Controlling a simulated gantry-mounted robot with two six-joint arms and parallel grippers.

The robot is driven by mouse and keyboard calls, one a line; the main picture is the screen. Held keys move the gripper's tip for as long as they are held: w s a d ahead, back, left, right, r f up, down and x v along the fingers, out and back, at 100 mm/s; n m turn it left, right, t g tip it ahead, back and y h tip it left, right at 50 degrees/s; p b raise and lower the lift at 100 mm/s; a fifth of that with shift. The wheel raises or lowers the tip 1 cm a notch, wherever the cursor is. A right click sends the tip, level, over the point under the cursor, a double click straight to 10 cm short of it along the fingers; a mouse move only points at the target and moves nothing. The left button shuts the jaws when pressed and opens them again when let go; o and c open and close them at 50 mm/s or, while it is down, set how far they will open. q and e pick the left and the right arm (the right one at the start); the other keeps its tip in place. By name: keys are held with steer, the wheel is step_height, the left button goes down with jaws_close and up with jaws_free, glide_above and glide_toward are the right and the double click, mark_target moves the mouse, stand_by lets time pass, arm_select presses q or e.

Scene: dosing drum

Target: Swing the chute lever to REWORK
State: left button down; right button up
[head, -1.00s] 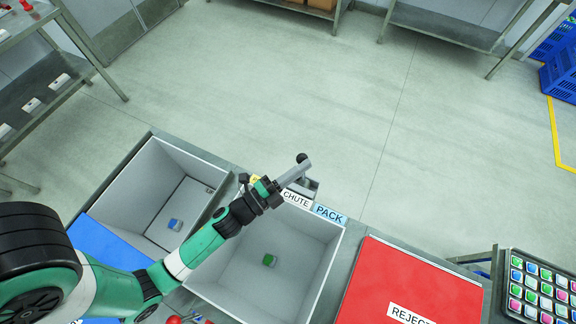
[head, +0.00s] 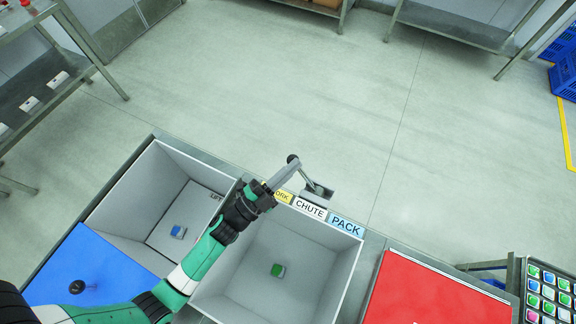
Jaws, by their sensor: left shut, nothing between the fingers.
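The chute lever (head: 308,175) has a black knob and a thin metal shaft rising from a grey slotted base (head: 328,195). It leans left, with its knob above the yellow label (head: 281,195), of which only "ORK" shows. The white CHUTE label (head: 310,209) and the blue PACK label (head: 346,226) sit to the right along the bin's rim. My left gripper (head: 286,170) is shut and empty, its fingertips close beside the knob on its lower left. I cannot tell whether they touch. The gripper hides part of the yellow label. My right gripper is not in view.
Two open grey bins hold small items, one blue (head: 178,231) and one green (head: 278,270). A blue panel (head: 90,265) lies at left, a red panel (head: 430,295) at right. A tray of coloured pieces (head: 550,295) is at the lower right. The floor behind is clear.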

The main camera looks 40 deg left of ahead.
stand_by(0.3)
arm_select(q)
step_height(320, 180, up, 4)
steer(key=p, duration=0.2)
steer(key=shift+p, duration=0.35)
steer(key=s+d+r+b, duration=0.4)
steer(key=s+d+r, duration=0.2)
steer(key=s+r, duration=0.3)
steer(key=s, duration=0.3)
steer(key=shift+s+b, duration=0.3)
steer(key=shift+s, duration=0.05)
